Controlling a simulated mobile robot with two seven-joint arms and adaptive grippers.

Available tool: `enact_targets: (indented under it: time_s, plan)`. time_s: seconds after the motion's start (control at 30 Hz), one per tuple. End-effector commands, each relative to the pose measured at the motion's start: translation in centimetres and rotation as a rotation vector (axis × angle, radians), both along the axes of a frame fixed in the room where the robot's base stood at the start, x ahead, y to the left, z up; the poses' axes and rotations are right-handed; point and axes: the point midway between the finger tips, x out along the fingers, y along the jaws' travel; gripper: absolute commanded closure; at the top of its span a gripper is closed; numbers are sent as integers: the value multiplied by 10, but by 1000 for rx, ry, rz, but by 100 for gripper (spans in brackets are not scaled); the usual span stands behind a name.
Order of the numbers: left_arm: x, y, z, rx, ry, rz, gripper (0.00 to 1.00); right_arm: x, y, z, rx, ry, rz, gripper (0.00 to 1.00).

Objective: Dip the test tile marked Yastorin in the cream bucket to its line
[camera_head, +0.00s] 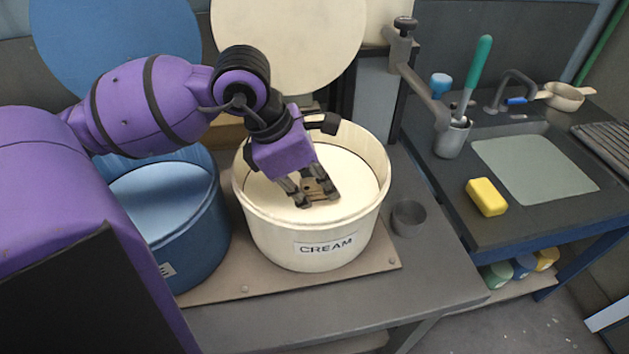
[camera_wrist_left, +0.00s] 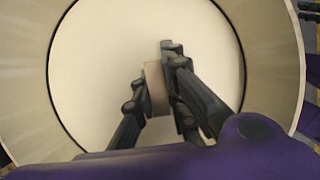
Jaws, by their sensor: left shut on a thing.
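The cream bucket (camera_head: 318,245), labelled CREAM, stands on a board and holds pale liquid (camera_head: 355,185). My left gripper (camera_head: 308,198) is inside the bucket's rim, pointing down, shut on a brownish test tile (camera_head: 321,187). In the left wrist view the tile (camera_wrist_left: 156,88) sits between the fingers (camera_wrist_left: 158,95) over the pale liquid. The tile's lower part is not clearly seen, so I cannot tell how deep it is. No name or line on it can be read.
A blue bucket (camera_head: 190,225) stands close to the left of the cream one. A small grey cup (camera_head: 408,217) is to its right. A sink (camera_head: 535,165) with a yellow sponge (camera_head: 486,197) is further right. Round lids (camera_head: 290,45) stand behind.

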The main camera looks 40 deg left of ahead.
Motion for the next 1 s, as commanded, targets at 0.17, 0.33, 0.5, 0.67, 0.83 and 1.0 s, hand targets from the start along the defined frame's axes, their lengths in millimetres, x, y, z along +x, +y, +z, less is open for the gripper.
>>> enact_targets:
  time_s: [0.17,0.33,0.5,0.67,0.83,1.0]
  plan:
    - [0,0,0,-1,-1,0,100,0,0,0,0,0,0,100]
    - [0,0,0,-1,-1,0,100,0,0,0,-1,0,1,100]
    - [1,0,11,0,-3,0,100,5,0,7,0,-9,1,100]
    - [1,0,21,1,-4,0,100,9,0,14,1,-20,-1,100]
    - [0,0,31,0,-4,0,100,11,0,19,3,-27,-3,100]
    - [1,0,41,0,-4,0,100,11,0,23,3,-28,-5,100]
